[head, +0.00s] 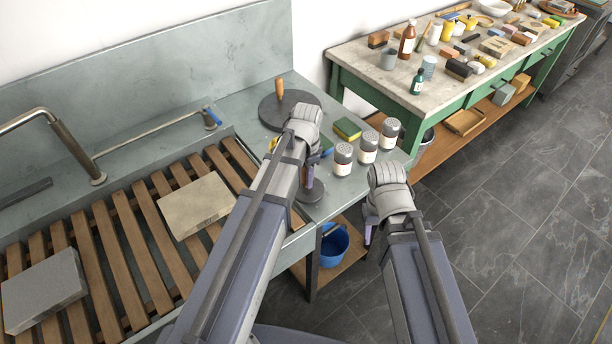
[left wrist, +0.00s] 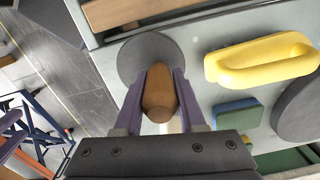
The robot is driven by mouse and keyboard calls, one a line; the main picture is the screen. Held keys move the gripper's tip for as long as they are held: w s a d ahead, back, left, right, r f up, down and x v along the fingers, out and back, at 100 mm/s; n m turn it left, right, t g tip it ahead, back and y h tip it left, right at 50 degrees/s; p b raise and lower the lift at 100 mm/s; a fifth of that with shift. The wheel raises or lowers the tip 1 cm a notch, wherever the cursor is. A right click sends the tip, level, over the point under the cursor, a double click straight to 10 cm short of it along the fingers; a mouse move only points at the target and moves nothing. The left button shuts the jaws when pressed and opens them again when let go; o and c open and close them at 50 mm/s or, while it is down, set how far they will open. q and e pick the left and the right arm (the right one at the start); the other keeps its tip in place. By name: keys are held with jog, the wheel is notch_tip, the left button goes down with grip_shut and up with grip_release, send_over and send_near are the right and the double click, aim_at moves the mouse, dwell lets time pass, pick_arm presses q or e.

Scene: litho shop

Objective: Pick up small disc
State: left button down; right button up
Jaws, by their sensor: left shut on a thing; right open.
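The small disc (head: 311,195) is a flat dark grey round plate near the front edge of the grey counter. In the left wrist view the small disc (left wrist: 137,55) shows with an upright wooden handle (left wrist: 158,92). My left gripper (head: 309,178) is directly above the disc. In the left wrist view its purple fingers (left wrist: 159,88) are shut on the handle from both sides. I cannot tell whether the disc touches the counter. My right gripper (head: 369,236) is open and empty, beyond the counter's right end; its fingers are mostly hidden by its wrist.
A larger dark disc (head: 272,112) with a wooden handle lies behind. A yellow tool (left wrist: 262,60) and a blue-green block (left wrist: 237,116) lie close by. A sponge (head: 347,128) and three labelled shakers (head: 343,160) stand right. A slatted sink (head: 125,232) is left; a blue bucket (head: 327,246) is below.

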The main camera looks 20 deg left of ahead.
pick_arm(q)
notch_tip(320, 180, up, 8)
jog(key=p, duration=0.7)
jog(key=shift+f, duration=0.1)
jog(key=c, duration=1.1)
grip_release()
grip_shut()
jog(key=shift+s, duration=0.1)
